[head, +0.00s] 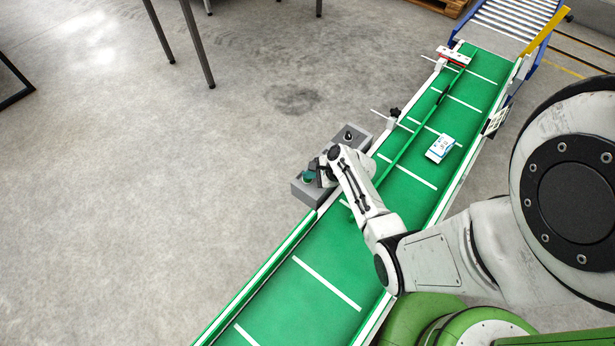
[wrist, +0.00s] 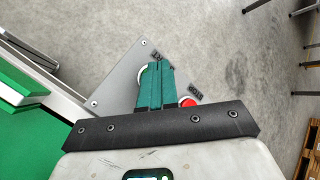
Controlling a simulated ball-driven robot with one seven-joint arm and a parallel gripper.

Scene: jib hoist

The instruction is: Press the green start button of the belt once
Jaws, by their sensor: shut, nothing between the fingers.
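The grey control box (head: 300,190) stands beside the belt's left edge in the head view. Its grey panel (wrist: 125,85) fills the middle of the wrist view. My gripper (head: 309,177) is over the near end of the box, with its teal fingers (wrist: 155,68) shut together and empty. A pale button ring (wrist: 142,76) shows at the left of the fingers, next to partly covered lettering. The fingers hide most of that button, so its green cap and any contact cannot be told. A red button (wrist: 187,102) shows just right of the fingers, beside the word STOP.
The green belt (head: 310,285) runs diagonally, with white cross stripes. A black knob (head: 348,136) sits on the far end of the box. Open grey floor lies to the left.

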